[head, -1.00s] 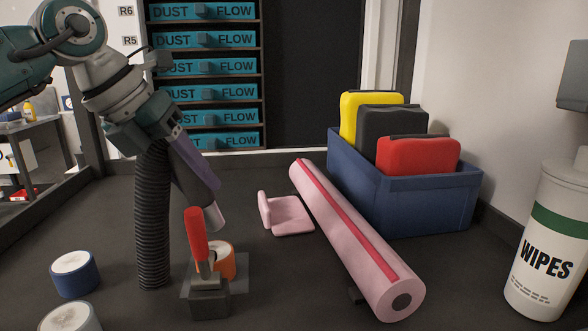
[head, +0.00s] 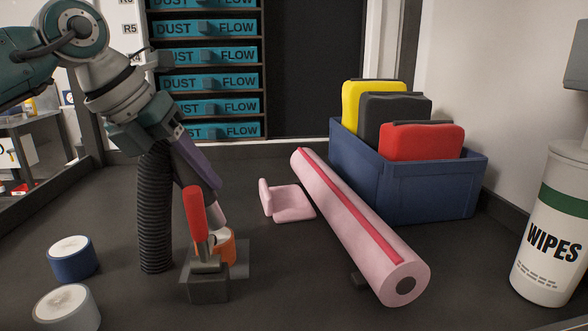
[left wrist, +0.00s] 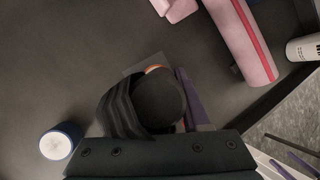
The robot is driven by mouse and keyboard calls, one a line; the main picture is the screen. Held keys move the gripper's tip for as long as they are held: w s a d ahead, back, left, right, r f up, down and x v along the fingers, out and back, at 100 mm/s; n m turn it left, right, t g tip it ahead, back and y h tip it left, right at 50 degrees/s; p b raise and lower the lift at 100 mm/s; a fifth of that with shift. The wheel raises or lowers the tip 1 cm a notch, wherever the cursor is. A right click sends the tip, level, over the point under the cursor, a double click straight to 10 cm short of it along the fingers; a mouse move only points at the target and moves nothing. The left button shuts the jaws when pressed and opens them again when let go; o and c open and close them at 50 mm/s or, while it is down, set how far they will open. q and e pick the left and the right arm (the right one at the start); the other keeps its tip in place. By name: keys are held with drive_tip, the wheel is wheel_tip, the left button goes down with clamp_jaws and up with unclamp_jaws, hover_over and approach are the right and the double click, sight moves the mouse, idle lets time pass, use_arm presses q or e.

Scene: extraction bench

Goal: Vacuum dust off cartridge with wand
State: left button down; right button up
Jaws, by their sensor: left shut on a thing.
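My left gripper (head: 203,168) is shut on the wand, a dark body with a pale pink nozzle (head: 217,209). The wand tilts down to the right. Its nozzle end is at the top of an orange cartridge (head: 230,250); I cannot tell whether they touch. The cartridge stands in a grey clamp fixture (head: 209,289), partly hidden by the clamp's upright red handle (head: 195,214). In the left wrist view the wand's round black end (left wrist: 158,103) hides most of the cartridge, leaving a thin orange edge. A black ribbed hose (head: 155,215) stands beside the wand. My right gripper is out of view.
Dusty-topped blue (head: 74,259) and grey (head: 67,308) cartridges stand at left. A pink roll (head: 350,220) and pink bracket (head: 287,203) lie right of the fixture. A blue bin (head: 420,190) with coloured pads and a wipes canister (head: 552,235) stand farther right. Labelled drawers (head: 210,80) are behind.

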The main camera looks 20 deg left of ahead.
use_arm(q)
drive_tip(key=shift+s+a, duration=0.1)
idle(0.5)
drive_tip(key=shift+s+a, duration=0.35)
drive_tip(key=shift+s, duration=0.15)
idle(0.6)
wheel_tip(320, 180, up, 10)
drive_tip(key=p, duration=0.8)
drive_tip(key=shift+r, duration=0.1)
